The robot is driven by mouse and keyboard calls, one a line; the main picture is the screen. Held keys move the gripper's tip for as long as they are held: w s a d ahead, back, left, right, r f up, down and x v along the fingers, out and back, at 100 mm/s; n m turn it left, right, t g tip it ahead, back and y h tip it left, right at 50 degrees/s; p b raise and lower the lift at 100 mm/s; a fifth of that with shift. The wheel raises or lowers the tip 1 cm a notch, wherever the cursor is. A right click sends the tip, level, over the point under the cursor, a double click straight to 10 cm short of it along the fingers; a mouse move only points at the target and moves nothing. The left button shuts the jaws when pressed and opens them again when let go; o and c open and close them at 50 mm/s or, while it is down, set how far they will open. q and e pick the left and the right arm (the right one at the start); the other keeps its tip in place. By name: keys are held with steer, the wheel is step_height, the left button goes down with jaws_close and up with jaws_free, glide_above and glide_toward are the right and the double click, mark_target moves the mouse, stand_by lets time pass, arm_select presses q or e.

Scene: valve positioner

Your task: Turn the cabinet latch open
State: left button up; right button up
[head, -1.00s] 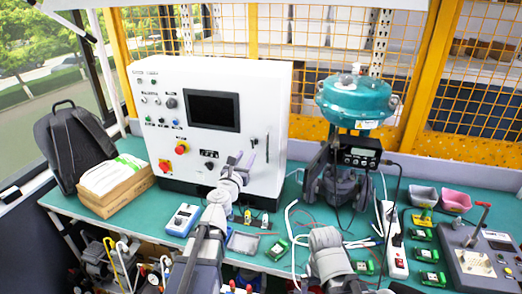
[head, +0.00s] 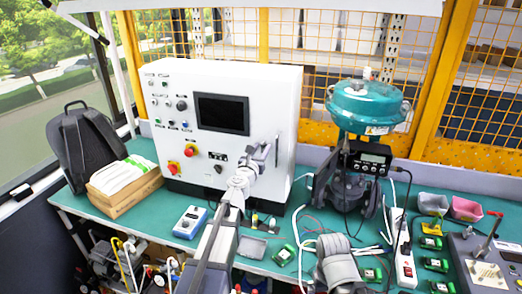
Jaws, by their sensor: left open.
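The white control cabinet (head: 286,105) stands at the back left of the green bench, with a dark screen, buttons and knobs on its front. Its latch (head: 276,150) is a thin dark upright handle on the right-hand side face. My left gripper (head: 265,151) is open, with its fingers close beside the latch and partly overlapping it in the picture. I cannot tell whether they touch it. My right arm shows at the bottom centre, but its gripper is not visible.
A teal valve actuator (head: 367,108) with a positioner box (head: 368,158) stands right of the cabinet. Cables, a white power strip (head: 404,262) and several green modules lie to the front right. A blue meter (head: 190,222) and a wooden box (head: 126,193) are on the left.

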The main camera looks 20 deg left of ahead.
arm_select(q)
jaws_close()
steer(key=shift+m, duration=0.3)
stand_by(0.3)
steer(key=m, duration=0.3)
steer(key=shift+d+m, duration=0.1)
steer(key=shift+m, duration=0.2)
steer(key=m, duration=0.4)
steer(key=shift+m, duration=0.3)
steer(key=m, duration=0.4)
steer(key=shift+d+f, duration=0.1)
steer(key=shift+f, duration=0.05)
steer(key=shift+m, duration=2.5)
